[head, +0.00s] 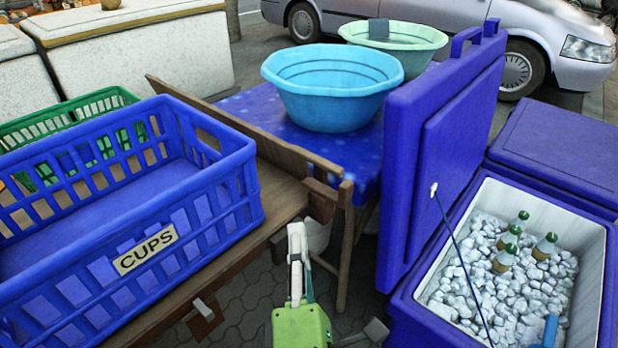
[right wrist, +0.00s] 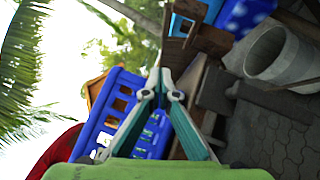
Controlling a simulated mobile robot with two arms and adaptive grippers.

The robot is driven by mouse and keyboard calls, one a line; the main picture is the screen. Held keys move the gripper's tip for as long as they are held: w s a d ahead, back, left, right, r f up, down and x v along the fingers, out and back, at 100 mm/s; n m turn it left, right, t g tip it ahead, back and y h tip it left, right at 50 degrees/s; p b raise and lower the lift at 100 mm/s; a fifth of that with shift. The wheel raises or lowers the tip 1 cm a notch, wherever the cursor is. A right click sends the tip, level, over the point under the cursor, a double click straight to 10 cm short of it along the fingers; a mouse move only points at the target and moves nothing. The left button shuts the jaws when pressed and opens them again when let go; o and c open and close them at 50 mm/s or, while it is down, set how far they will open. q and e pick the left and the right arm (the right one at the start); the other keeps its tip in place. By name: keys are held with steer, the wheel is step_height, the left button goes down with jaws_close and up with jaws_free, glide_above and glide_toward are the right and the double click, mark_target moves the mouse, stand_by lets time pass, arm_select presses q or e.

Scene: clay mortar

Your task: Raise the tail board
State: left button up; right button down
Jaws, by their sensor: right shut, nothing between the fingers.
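A wooden cart bed (head: 284,190) carries a blue crate marked CUPS (head: 55,265) in the head view. A wooden board (head: 235,125) stands upright along the bed's far right side. The bed's edge nearest me has no upright board. Brown brackets sit at this edge, one with a pale catch (head: 204,309). I cannot tell which board is the tail board; anything hanging below the edge is hidden. My right gripper (head: 297,232) is shut and empty, beside the edge and apart from it. It also shows in the right wrist view (right wrist: 161,78). My left gripper is not in view.
A blue table (head: 245,108) holds a light-blue basin (head: 330,95) and a green basin (head: 400,45). An open blue cooler (head: 400,300) with ice and several bottles stands right, its lid (head: 450,140) upright. A pale bucket (right wrist: 283,55) stands on the paving. A green crate (head: 75,115) lies behind.

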mark_target(321, 162)
steer(key=x, duration=0.3)
steer(key=d+x, duration=0.1)
steer(key=x, duration=0.3)
steer(key=d+x, duration=0.1)
steer(key=x, duration=0.3)
steer(key=shift+w+r+p, duration=0.1)
steer(key=shift+w+p, duration=0.2)
steer(key=shift+w, duration=0.1)
steer(key=shift+w+d+r, duration=0.15)
steer(key=shift+w+d, duration=0.2)
steer(key=shift+w, duration=0.05)
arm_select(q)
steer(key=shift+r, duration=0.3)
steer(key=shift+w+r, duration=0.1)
